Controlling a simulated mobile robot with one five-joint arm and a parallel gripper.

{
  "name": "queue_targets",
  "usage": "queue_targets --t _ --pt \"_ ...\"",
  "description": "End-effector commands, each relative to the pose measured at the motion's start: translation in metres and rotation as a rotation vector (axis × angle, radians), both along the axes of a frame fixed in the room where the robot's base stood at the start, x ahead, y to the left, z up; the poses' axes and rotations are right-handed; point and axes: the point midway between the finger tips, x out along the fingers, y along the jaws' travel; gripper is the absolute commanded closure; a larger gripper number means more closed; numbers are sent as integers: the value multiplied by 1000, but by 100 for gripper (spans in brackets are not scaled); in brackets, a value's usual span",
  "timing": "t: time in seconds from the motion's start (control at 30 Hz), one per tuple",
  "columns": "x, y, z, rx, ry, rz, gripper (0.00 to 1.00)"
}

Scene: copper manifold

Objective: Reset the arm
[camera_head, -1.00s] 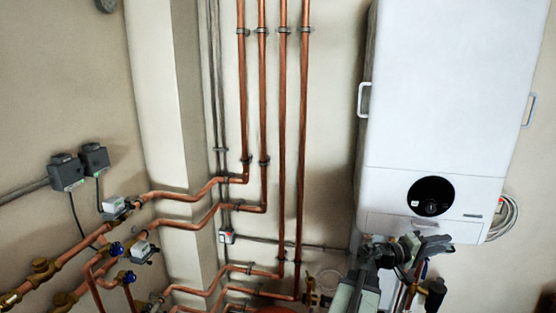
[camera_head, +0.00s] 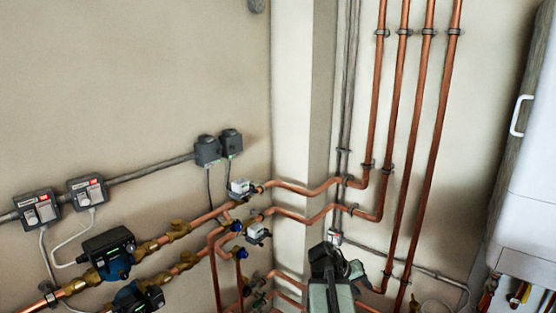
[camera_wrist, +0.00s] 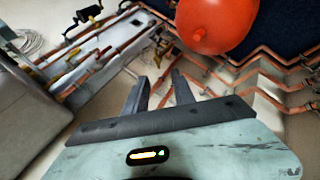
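My arm rises from the bottom edge in the head view, with its pale green link (camera_head: 322,297) and dark upper part in front of the pipes. In the wrist view my gripper (camera_wrist: 158,80) points away from me. Its two dark fingers stand apart with a gap between them, and nothing is held. Nothing touches the fingers in that view. In the head view the fingertips cannot be made out clearly.
Copper pipes (camera_head: 375,100) run up the wall behind my arm. Valves and pumps (camera_head: 112,255) are at left, and a white boiler (camera_head: 530,215) is at the right edge. In the wrist view a red round vessel (camera_wrist: 215,22) and pipes (camera_wrist: 85,65) lie beyond the fingers.

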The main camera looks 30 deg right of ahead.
Motion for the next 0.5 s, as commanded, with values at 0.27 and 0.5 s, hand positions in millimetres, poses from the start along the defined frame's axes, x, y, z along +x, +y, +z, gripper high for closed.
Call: queue_targets --t 0.27,0.5 --pt "108 219 -43 353 -22 278 69" --pt "127 401 -58 630 38 499 69"
